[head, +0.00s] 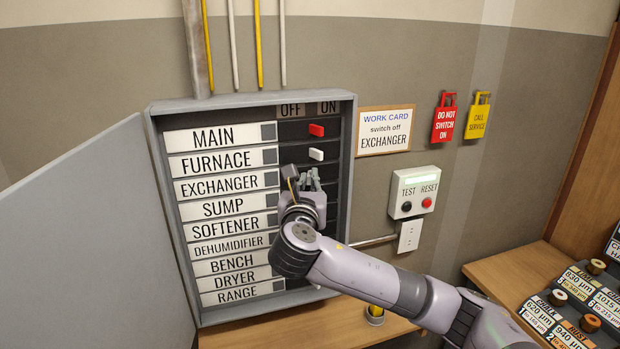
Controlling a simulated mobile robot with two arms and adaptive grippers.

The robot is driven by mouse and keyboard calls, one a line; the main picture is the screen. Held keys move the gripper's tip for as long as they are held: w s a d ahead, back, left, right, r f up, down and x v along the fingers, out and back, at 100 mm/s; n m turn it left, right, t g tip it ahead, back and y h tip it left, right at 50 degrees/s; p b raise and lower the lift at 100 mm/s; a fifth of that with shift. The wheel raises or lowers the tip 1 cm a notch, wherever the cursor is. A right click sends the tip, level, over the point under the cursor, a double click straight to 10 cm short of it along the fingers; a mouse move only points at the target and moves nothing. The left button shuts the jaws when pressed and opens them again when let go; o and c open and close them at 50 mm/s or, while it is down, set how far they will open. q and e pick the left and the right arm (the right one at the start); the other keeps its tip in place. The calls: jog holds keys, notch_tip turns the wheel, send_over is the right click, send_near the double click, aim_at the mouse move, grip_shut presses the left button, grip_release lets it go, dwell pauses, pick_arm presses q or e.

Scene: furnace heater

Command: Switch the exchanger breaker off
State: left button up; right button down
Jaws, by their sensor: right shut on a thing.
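The open breaker panel (156,190) hangs on the wall with labelled rows and OFF and ON columns. The EXCHANGER label (222,186) is in the third row. My right gripper (302,180) is at that row's switch area, shut on the exchanger breaker switch. Its fingers hide the switch, so I cannot tell whether it is toward OFF or ON. The red MAIN switch (317,130) and the white FURNACE switch (316,154) above are on the ON side. My gripper and arm cover the switches of several lower rows. My left gripper is not in view.
The panel door (75,240) stands open at left. A work card (384,130) reads "switch off EXCHANGER". Right of it are a TEST/RESET box (414,192), a red tag (444,120) and a yellow tag (477,118). A wooden bench (240,335) runs below.

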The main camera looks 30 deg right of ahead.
dwell(0.3)
jog(key=c, duration=1.7)
grip_release()
jog(key=v, duration=1.2)
